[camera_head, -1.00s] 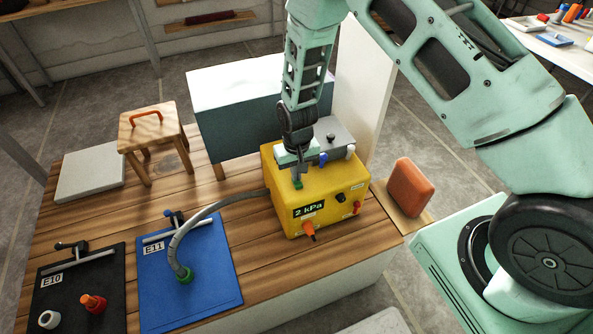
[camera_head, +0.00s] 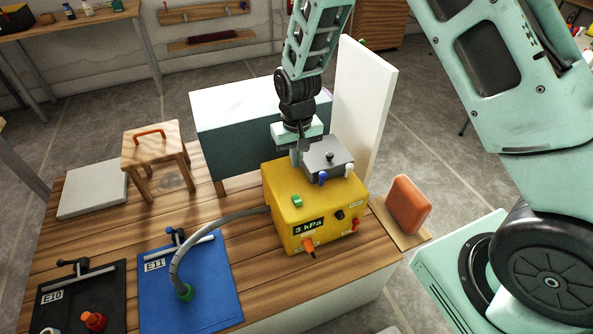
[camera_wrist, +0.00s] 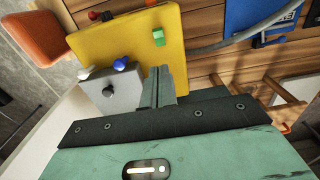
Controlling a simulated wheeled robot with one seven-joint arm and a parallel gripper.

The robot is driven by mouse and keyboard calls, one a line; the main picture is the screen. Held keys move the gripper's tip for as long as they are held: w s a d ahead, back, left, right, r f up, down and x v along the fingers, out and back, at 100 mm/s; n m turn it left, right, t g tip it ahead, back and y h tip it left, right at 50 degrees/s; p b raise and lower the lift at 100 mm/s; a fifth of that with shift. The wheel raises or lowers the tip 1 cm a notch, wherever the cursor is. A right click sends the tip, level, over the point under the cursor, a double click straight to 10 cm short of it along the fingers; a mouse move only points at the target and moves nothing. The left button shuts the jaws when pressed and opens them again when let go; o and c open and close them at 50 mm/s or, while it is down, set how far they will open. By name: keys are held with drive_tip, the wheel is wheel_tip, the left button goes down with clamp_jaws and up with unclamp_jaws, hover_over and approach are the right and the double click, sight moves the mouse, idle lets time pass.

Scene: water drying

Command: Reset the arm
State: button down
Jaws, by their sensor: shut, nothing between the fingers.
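My gripper (camera_head: 297,157) is shut and empty, above the back left edge of the yellow box in the head view. The yellow box (camera_head: 282,218) stands on the wooden bench, with a display reading 3 kPa and a green switch (camera_head: 297,201) on top. In the wrist view my shut fingers (camera_wrist: 163,85) point toward the yellow box (camera_wrist: 125,45), and the green switch (camera_wrist: 158,37) shows just beyond them, apart from the tips. A grey block with a black knob (camera_head: 328,160) sits at the back of the box, close to the right of my gripper.
A teal-fronted white-topped box (camera_head: 240,125) and an upright white panel (camera_head: 362,105) stand close behind my gripper. A grey hose (camera_head: 215,220) runs from the yellow box to the blue board (camera_head: 205,295). A small wooden stool (camera_head: 155,155) and orange pad (camera_head: 408,205) flank them.

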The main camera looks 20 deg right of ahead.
drive_tip(key=shift+r, duration=0.4)
drive_tip(key=s+a+r+n+y, duration=0.1)
drive_tip(key=s+a+r+n, duration=0.1)
drive_tip(key=s+a+r, duration=0.35)
drive_tip(key=s+a+r+n, duration=0.2)
drive_tip(key=s+a+r, duration=0.1)
drive_tip(key=s+r, duration=0.45)
drive_tip(key=s+r+n, duration=0.1)
drive_tip(key=s+r, duration=0.1)
drive_tip(key=s, duration=0.5)
drive_tip(key=s+d+r+n, duration=0.1)
drive_tip(key=s+r+n, duration=0.1)
drive_tip(key=s, duration=0.6)
drive_tip(key=shift+d+r+n+h, duration=0.2)
drive_tip(key=shift+r+n+h, duration=0.1)
drive_tip(key=shift+r, duration=0.1)
